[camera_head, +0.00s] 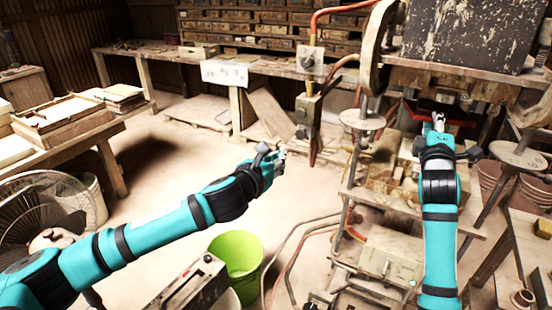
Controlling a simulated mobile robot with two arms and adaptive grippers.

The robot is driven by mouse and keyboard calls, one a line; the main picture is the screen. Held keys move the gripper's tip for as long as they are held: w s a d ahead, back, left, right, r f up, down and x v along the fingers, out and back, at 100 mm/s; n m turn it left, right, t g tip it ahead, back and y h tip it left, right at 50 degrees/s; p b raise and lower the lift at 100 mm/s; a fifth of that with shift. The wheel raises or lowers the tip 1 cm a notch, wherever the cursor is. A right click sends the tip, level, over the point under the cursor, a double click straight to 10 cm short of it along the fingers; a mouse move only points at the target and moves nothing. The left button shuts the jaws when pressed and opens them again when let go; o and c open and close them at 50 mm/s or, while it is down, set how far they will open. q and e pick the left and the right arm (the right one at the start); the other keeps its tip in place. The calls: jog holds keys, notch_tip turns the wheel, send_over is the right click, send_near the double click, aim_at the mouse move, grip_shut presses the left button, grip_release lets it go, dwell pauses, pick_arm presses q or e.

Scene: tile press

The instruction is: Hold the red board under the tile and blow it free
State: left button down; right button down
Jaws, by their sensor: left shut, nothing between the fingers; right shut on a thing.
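The red board (458,123) is a thin dark-red strip beneath the upper part of the tile press (450,82). My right gripper (438,118) is shut on its near edge and holds it under the press. I cannot make out the tile; the press hides the space above the board. My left gripper (278,148) is shut and empty, in the air left of a post with a grey box (307,108) on an orange hose. It looks apart from the post.
A green bucket (236,262) stands on the floor below my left arm. A fan (40,205) and a wooden table (75,140) are at left. Hoses (285,250) run across the floor beside the press. The floor at centre left is clear.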

jog(key=shift+t+b, duration=0.4)
jog(key=shift+b, duration=0.55)
jog(key=shift+h, duration=0.3)
jog(key=shift+s, duration=0.1)
